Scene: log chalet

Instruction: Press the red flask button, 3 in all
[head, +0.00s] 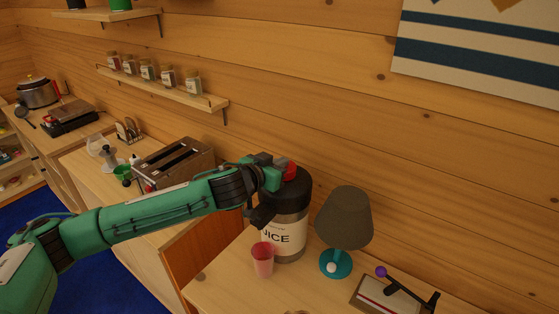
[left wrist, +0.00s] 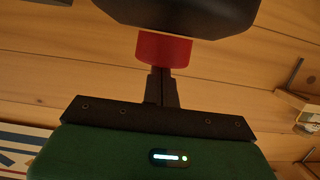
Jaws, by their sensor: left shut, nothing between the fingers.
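The flask (head: 291,248) is a large grey container with a black lid and a label reading "JUICE", upright on the wooden counter. Its red button (head: 290,172) sits on top of the lid, partly hidden by my left gripper (head: 277,170). In the left wrist view the red button (left wrist: 164,49) shows against the black lid (left wrist: 180,14). The shut, empty fingers of my left gripper (left wrist: 162,75) end right at the button's edge; I cannot tell whether they touch it. My right gripper is out of view.
A pink cup (head: 262,261) stands in front of the flask. A teal lamp (head: 345,220) with a dark shade is close on its right, then a lever box (head: 388,296) with a purple knob. A toaster (head: 173,163) is on the left counter. A spice shelf (head: 160,88) hangs on the wall.

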